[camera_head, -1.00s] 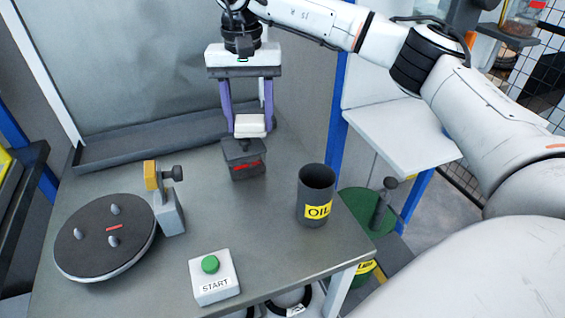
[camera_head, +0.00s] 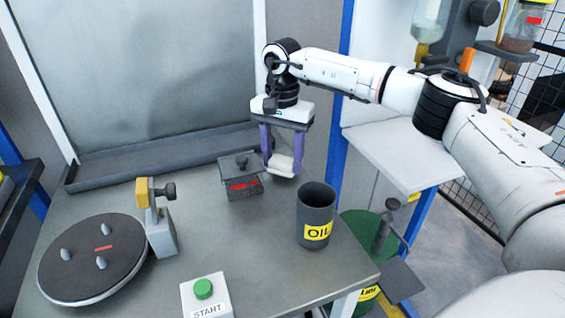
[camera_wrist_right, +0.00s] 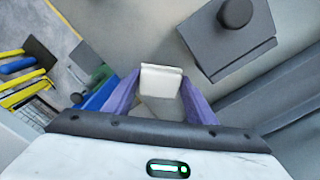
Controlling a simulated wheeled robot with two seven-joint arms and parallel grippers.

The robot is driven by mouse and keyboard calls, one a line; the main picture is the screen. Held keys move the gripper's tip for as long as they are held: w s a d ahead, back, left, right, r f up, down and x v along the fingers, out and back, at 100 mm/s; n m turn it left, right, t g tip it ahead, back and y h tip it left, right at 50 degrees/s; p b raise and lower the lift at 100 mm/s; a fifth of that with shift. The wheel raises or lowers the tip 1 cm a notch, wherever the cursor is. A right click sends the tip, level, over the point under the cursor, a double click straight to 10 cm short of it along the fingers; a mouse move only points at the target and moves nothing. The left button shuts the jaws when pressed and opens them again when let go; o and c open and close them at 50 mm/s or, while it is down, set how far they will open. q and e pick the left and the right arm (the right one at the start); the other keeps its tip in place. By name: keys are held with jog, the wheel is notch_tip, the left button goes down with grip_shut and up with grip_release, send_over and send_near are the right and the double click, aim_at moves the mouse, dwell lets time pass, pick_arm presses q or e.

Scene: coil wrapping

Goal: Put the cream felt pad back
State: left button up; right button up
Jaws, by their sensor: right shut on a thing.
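The cream felt pad (camera_head: 281,164) is a small pale block. My right gripper (camera_head: 282,170) is shut on it, with a purple finger on either side, and holds it above the back right part of the table. The pad also shows between the fingers in the right wrist view (camera_wrist_right: 161,84). It is to the right of a dark grey box (camera_head: 240,180) with a knobbed lid and a red mark, and apart from it. My left gripper is not in view.
A dark OIL can (camera_head: 316,212) stands in front of the gripper near the table's right edge. A round plate with pegs (camera_head: 92,258), a yellow-topped clamp post (camera_head: 160,225) and a START button box (camera_head: 206,296) stand left and front. The table's middle is clear.

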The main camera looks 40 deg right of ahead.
aim_at(283, 160)
jog(key=shift+f, duration=0.7)
jog(key=shift+f, duration=0.1)
jog(key=o, duration=1)
jog(key=shift+c, duration=0.2)
notch_tip(283, 160, up, 12)
jog(key=shift+s, duration=0.1)
